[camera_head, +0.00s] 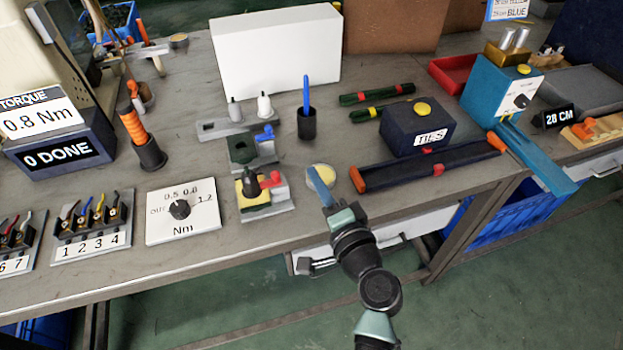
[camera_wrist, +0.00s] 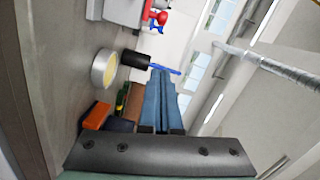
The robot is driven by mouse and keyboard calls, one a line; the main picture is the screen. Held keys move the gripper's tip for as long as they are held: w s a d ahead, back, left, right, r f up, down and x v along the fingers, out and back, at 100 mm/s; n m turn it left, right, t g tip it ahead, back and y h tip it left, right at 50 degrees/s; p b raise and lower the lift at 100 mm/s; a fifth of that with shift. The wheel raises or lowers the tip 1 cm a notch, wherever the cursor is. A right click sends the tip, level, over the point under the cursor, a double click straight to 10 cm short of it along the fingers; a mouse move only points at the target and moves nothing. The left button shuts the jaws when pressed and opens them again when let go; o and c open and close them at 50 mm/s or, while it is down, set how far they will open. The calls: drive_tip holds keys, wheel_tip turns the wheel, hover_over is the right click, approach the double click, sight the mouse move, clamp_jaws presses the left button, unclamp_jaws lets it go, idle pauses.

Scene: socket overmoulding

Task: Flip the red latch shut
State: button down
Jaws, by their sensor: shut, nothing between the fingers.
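The red latch (camera_head: 270,181) is mounted on the right side of a grey fixture (camera_head: 265,207), beside a dark block with a yellow part. Whether the latch is up or down is hard to tell at this size. It also shows small at the top of the wrist view (camera_wrist: 161,18). My gripper (camera_head: 318,180) is to the right of the fixture, apart from the latch, above the table's front edge. Its blue fingers (camera_wrist: 160,100) are together, with nothing between them.
A blue latch (camera_head: 265,133) sits on a fixture just behind. A round yellow-topped dish (camera_head: 320,176) lies beside my fingers. A black cup (camera_head: 307,124) with a blue pen stands behind. A long dark tray (camera_head: 430,166) lies to the right; a dial plate (camera_head: 182,212) lies left.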

drive_tip(key=v, duration=0.8)
drive_tip(key=shift+a, duration=0.4)
drive_tip(key=shift+s, duration=0.15)
drive_tip(key=w+a+r+n+t, duration=0.1)
drive_tip(key=w+a+r+n, duration=0.15)
drive_tip(key=r, duration=0.65)
drive_tip(key=w+a+r+n+t+h, duration=0.1)
drive_tip(key=r+n+t, duration=0.15)
drive_tip(key=r, duration=0.65)
drive_tip(key=w+a+r+n, duration=0.15)
drive_tip(key=r+n, duration=0.25)
drive_tip(key=r, duration=0.5)
drive_tip(key=s+r+n+t+h, duration=0.15)
drive_tip(key=s+r+t, duration=0.35)
drive_tip(key=r, duration=0.6)
drive_tip(key=s+r+n+t+h, duration=0.1)
drive_tip(key=s+r+t+h, duration=0.15)
drive_tip(key=s+r, duration=0.6)
wheel_tip(320, 180, up, 21)
drive_tip(key=w+h+p, duration=0.1)
drive_tip(key=p, duration=1.5)
drive_tip(key=shift+a+f+p, duration=0.2)
drive_tip(key=shift+a+p, duration=0.1)
drive_tip(key=shift+p, duration=0.05)
